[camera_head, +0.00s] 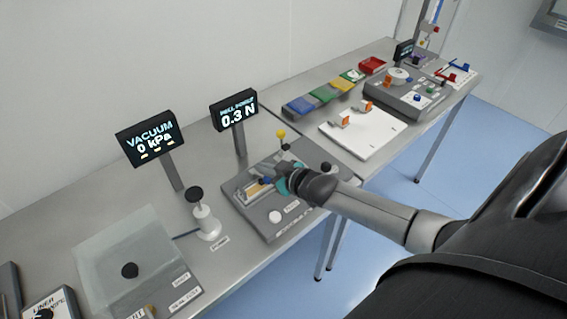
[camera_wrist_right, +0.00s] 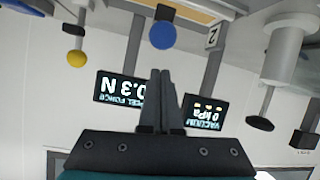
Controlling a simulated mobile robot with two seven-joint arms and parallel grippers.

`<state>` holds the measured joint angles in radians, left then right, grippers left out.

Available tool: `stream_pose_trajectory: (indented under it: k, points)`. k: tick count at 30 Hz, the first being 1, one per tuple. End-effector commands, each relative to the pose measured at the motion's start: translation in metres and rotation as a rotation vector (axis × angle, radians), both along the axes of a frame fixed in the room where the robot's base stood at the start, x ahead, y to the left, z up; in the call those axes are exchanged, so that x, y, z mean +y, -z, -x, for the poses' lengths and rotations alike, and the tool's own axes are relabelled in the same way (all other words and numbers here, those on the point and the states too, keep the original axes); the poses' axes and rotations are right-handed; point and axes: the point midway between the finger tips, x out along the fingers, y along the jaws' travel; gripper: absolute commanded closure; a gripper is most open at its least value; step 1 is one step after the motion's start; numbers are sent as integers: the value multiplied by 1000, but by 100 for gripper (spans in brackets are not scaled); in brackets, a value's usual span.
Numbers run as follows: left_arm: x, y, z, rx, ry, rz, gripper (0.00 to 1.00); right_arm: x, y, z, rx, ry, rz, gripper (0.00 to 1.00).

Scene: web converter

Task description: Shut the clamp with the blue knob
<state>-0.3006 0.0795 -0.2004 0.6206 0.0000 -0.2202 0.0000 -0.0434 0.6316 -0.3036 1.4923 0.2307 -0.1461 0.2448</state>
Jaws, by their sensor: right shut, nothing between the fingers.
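In the right wrist view, which looks upside down, the blue knob (camera_wrist_right: 162,35) is a round ball with a short black piece beside it, near the upper middle. My right gripper (camera_wrist_right: 160,75) is shut and empty, with its two fingers together just below the knob in the picture; a small gap shows between them. My left gripper is not in view.
A yellow knob (camera_head: 281,134) stands on the same plate, behind my gripper. The vacuum display (camera_head: 147,138) and force display (camera_head: 234,110) stand behind. A white post with a black top (camera_head: 205,218) is to the left. A white board (camera_head: 363,137) lies to the right.

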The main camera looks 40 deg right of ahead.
Motion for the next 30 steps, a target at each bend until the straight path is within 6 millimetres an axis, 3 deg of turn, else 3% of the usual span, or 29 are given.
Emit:
stream_pose_trajectory:
  k: [2, 18, 30]
  points:
    - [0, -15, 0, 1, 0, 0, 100, 1, -16, -4, -4, 2, -1, 100]
    - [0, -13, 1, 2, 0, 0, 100, -9, -26, 69, -5, 1, -2, 100]
    - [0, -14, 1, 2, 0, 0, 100, -13, -32, 93, -7, 1, -1, 100]
